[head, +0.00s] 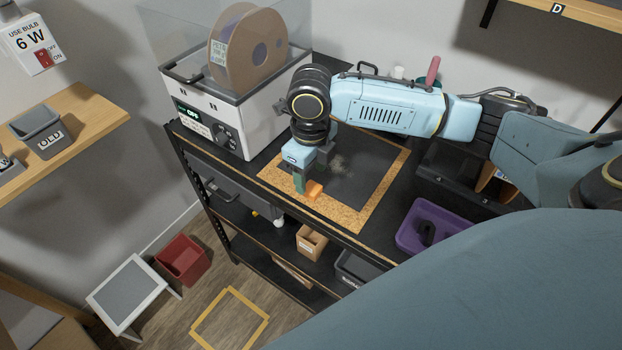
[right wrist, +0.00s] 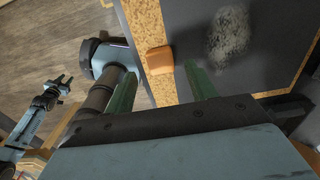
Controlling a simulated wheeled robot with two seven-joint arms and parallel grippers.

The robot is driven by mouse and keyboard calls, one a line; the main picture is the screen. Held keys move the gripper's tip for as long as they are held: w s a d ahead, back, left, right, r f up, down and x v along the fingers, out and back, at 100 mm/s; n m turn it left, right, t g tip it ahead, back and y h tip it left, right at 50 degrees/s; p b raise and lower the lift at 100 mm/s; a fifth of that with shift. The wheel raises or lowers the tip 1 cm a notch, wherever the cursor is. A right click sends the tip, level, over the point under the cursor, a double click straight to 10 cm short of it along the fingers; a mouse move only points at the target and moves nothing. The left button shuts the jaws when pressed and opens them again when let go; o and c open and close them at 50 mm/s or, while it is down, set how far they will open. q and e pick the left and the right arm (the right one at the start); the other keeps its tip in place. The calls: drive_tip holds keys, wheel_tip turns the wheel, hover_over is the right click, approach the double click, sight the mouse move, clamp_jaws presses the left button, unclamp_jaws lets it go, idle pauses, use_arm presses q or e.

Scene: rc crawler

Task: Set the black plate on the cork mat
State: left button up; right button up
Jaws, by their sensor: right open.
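The black plate (head: 362,178) is a dark sheet with a grey smudge and an orange tab (head: 313,190) at its near left edge. It lies over the cork mat (head: 379,206), whose tan border shows around it. My right gripper (head: 304,181) points down at the tab. In the right wrist view its green fingers (right wrist: 162,85) are apart, with the tab (right wrist: 159,60) in line with the gap and nothing gripped. Whether the tab is between the tips is unclear. A small dark gripper, apparently my left one (right wrist: 58,88), shows at the left of that view, its jaws unclear.
A 3D printer (head: 225,115) with a spool (head: 247,50) stands left of the mat. A purple tray (head: 432,222) is at the right front of the bench. A red bin (head: 183,260) and a white-framed panel (head: 130,292) are on the floor. A shelf (head: 85,125) juts out at left.

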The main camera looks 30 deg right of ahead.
wheel_tip(320, 180, up, 9)
drive_tip(key=shift+f, duration=0.2)
